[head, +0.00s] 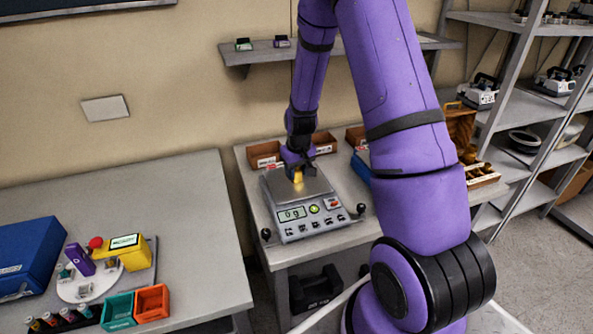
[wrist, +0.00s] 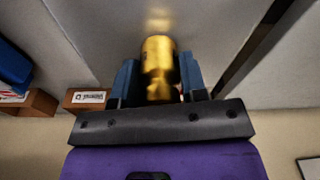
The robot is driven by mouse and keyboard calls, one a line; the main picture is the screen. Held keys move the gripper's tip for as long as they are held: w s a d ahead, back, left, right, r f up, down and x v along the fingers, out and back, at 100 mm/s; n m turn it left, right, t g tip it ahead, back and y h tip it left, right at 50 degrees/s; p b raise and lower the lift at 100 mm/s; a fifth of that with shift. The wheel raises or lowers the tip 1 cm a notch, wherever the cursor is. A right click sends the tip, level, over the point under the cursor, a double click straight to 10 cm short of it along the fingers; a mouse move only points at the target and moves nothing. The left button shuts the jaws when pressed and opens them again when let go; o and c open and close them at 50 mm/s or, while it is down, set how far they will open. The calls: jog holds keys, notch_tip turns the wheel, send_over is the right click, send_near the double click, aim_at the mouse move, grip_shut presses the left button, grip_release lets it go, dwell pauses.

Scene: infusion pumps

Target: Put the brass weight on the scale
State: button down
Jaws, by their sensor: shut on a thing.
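The brass weight (wrist: 158,68) is a shiny gold cylinder held between the two blue fingers of my gripper (wrist: 160,78) in the wrist view. In the head view my gripper (head: 297,168) points down over the metal pan of the scale (head: 310,192), with the gold weight (head: 298,177) below it. The scale's display (head: 292,214) reads 0 g. In the wrist view the weight is reflected in the pan. I cannot tell whether a gap remains between weight and pan.
Cardboard bins (head: 264,154) stand behind the scale on its table. A second table (head: 200,215) at the left holds a blue case (head: 28,258), a yellow device (head: 130,252) and an orange bin (head: 151,301). Metal shelves (head: 520,110) stand at the right, and a wall shelf (head: 262,55) hangs above.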

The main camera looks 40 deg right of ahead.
jog(key=shift+f, duration=0.1)
jog(key=c, duration=0.7)
grip_release()
jog(key=shift+o, duration=0.2)
jog(key=r, duration=0.4)
jog(key=s+r, duration=0.1)
jog(key=r, duration=0.7)
jog(key=shift+s+a+r, duration=0.15)
jog(key=shift+s+r, duration=0.1)
jog(key=shift+r, duration=0.05)
jog(key=s+a+r+t, duration=0.1)
jog(key=s+a+r, duration=0.4)
jog(key=s+r, duration=0.4)
jog(key=s+a+r+t, duration=0.2)
jog(key=s+a+r, duration=0.4)
jog(key=r, duration=0.5)
jog(key=s+a+r+n, duration=0.1)
jog(key=s+r, duration=0.1)
jog(key=s, duration=1)
jog(key=shift+a+r+t, duration=0.25)
jog(key=shift+a+t, duration=0.15)
